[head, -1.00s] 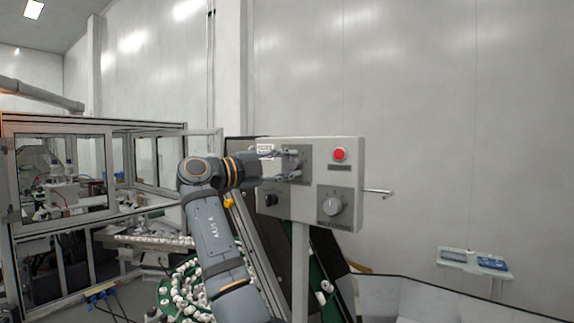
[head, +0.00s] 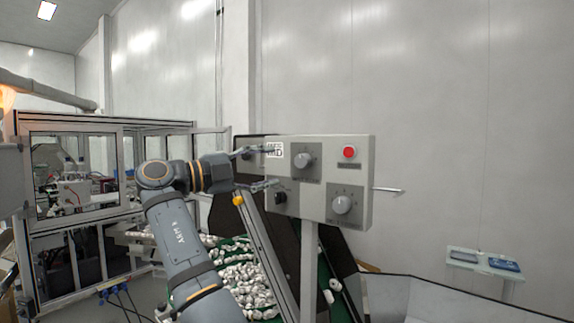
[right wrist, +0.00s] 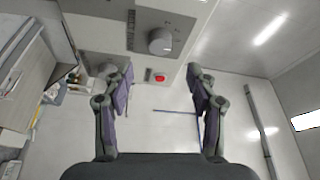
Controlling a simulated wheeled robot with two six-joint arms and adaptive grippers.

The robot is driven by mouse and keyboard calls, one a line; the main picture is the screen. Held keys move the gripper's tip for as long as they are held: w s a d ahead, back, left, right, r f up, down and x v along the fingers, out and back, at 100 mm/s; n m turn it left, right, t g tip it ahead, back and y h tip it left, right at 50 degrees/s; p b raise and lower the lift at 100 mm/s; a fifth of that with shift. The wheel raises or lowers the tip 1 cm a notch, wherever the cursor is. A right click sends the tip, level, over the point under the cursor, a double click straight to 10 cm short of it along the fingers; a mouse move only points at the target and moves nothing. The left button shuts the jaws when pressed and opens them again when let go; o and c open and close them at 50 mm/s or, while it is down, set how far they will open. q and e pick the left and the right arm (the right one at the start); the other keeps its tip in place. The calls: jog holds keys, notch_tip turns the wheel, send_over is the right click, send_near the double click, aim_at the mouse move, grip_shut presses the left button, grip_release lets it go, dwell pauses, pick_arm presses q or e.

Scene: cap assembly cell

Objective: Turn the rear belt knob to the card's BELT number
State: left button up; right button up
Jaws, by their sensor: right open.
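A grey control box (head: 366,185) on a post carries an upper round knob (head: 304,160) and a lower right knob (head: 341,204), each on a dark dial plate. Their numbers are too small to read. A white card (head: 276,156) with dark print sits left of the upper knob; I cannot read its number. My right gripper (head: 271,167) is open and empty, its fingers pointing at the box, left of and apart from the upper knob. In the right wrist view the upper knob (right wrist: 160,40) lies ahead between the fingers (right wrist: 160,85). The left gripper is out of view.
A red button (head: 349,152) is at the box's upper right, and a small black knob (head: 280,198) is at its lower left. A thin rod (head: 390,189) sticks out right. A green conveyor (head: 240,275) with white caps runs below.

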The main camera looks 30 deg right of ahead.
jog(key=a, duration=0.3)
jog(key=shift+a+f, duration=0.15)
